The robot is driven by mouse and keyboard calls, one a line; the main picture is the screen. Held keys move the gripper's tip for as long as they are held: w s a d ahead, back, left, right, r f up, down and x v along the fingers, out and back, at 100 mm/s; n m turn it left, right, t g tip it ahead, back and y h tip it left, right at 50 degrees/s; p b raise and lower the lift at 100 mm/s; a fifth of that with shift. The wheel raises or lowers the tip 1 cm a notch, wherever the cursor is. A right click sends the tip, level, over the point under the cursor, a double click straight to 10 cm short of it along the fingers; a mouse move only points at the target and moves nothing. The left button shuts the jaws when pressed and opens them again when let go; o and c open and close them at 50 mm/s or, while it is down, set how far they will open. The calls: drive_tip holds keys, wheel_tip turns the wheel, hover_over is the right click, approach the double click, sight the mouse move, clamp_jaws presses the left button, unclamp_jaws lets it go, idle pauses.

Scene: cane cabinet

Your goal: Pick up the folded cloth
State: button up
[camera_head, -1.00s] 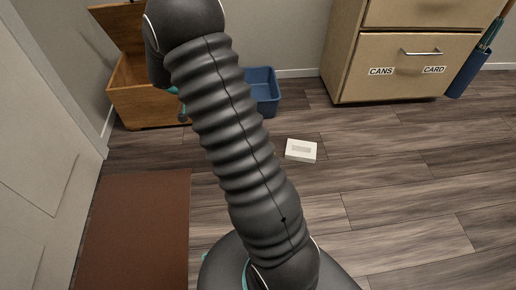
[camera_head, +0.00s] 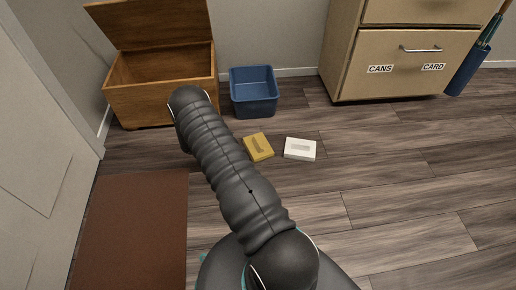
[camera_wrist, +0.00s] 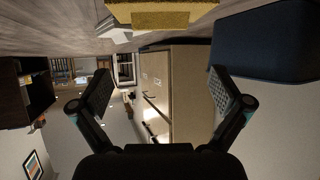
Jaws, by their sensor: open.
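A flat yellow piece (camera_head: 258,147) with a dark mark on top lies on the floor, and a flat white piece (camera_head: 300,149) with a grey patch lies just right of it. Either could be the folded cloth; I cannot tell which for sure. In the wrist view, the yellow piece (camera_wrist: 160,14) shows at the top edge, partly cut off, with the white piece (camera_wrist: 112,28) beside it. My gripper (camera_wrist: 162,95) is open, with nothing between its fingers, and apart from both pieces. In the head view my arm hides it.
A blue bin (camera_head: 253,105) stands behind the yellow piece. An open wooden chest (camera_head: 160,101) stands back left. A cabinet (camera_head: 395,78) labelled CANS and CARD stands back right, with a blue holder (camera_head: 470,72) beside it. A brown mat (camera_head: 130,235) lies front left. Floor at right is clear.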

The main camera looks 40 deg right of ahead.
sight(257, 143)
drive_tip(key=x, duration=0.8)
drive_tip(key=shift+f+b+x, duration=0.25)
drive_tip(key=shift+b+x, duration=0.1)
drive_tip(key=shift+x, duration=2.2)
drive_tip(key=shift+w+a, duration=0.1)
drive_tip(key=shift+a, duration=0.05)
drive_tip(key=c, duration=0.8)
